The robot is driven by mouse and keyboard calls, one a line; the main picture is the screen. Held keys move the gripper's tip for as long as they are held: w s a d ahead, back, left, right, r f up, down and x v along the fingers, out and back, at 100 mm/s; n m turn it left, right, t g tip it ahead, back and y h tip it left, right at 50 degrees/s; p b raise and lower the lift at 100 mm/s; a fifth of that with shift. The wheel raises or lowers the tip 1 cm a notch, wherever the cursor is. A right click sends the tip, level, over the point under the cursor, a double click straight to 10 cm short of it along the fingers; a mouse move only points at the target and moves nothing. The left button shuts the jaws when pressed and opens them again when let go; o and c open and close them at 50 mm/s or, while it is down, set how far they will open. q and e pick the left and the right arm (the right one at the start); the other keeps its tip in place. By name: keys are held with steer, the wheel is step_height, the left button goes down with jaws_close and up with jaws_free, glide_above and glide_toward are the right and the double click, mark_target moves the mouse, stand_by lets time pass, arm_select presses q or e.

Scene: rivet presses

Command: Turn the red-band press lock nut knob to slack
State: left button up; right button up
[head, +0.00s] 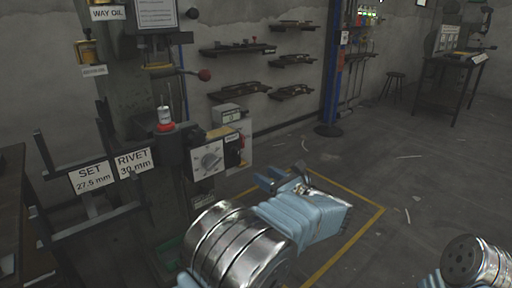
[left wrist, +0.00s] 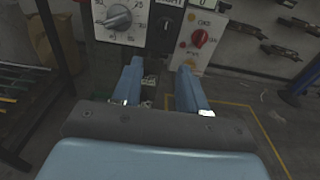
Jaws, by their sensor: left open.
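The press (head: 120,60) stands at the left of the head view. A white cylinder with a red base (head: 165,118) sits on it. A grey box with a white dial and grey pointer knob (head: 208,158) is on its front; the knob also shows at the top of the left wrist view (left wrist: 118,18). A red knob (left wrist: 200,38) is on a pale panel to its right. I cannot tell which part is the lock nut knob. My left gripper (head: 284,177) is open and empty, right of the dial box and apart from it. Its blue fingers (left wrist: 160,88) point toward the panels.
Signs reading SET 27.5 mm (head: 90,177) and RIVET 30 mm (head: 134,162) hang at the left. A red-ball lever (head: 204,75) sticks out from the press. A blue post (head: 331,70) and wall shelves (head: 238,49) stand behind. Floor on the right is largely clear.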

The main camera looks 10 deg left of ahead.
mark_target(238, 151)
arm_select(q)
steer(key=r+x, duration=0.1)
steer(key=x, duration=0.7)
steer(key=r+p+x, duration=0.1)
steer(key=x, duration=0.4)
steer(key=shift+w+r, duration=0.35)
jaws_close()
